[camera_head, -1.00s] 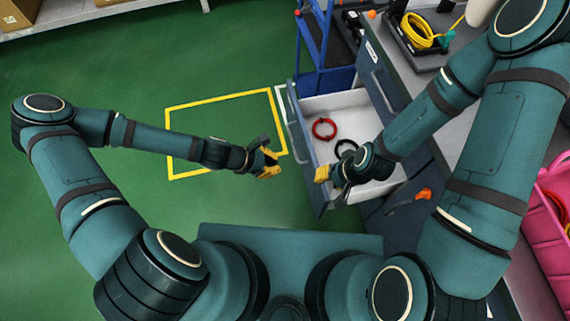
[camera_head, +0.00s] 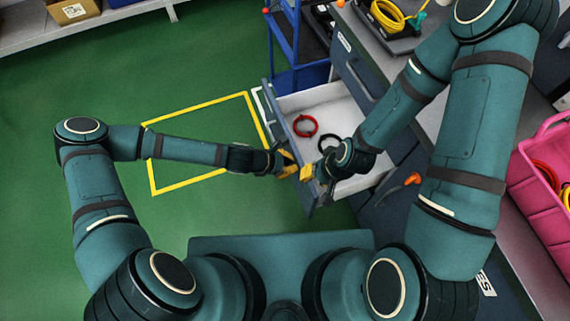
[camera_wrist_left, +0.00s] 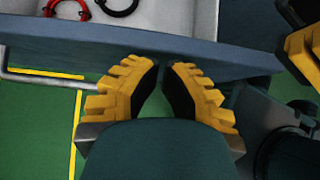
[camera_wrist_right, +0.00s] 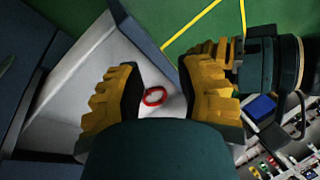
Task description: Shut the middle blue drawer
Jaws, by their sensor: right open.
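The blue drawer (camera_head: 335,102) stands open from the grey-blue cabinet, its white inside showing. A red ring (camera_head: 305,125) and a black ring (camera_head: 411,142) lie in it. My left gripper (camera_head: 290,166) is outside the drawer, at its front panel. In the left wrist view its fingertips (camera_wrist_left: 163,66) overlap the drawer front (camera_wrist_left: 110,40) with a narrow gap between them; contact is unclear. A bar handle (camera_wrist_left: 45,82) shows to their left. My right gripper (camera_head: 308,172) is open and empty over the drawer near the front panel; the red ring (camera_wrist_right: 154,96) shows between its fingers.
A closed drawer (camera_head: 356,68) lies beside the open one. An orange part (camera_head: 412,179) is on the cabinet nearer me. A yellow cable coil (camera_head: 388,14) lies on the top, a pink bin (camera_head: 540,185) at right. A blue rack (camera_head: 285,45) stands behind. The green floor at left is clear.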

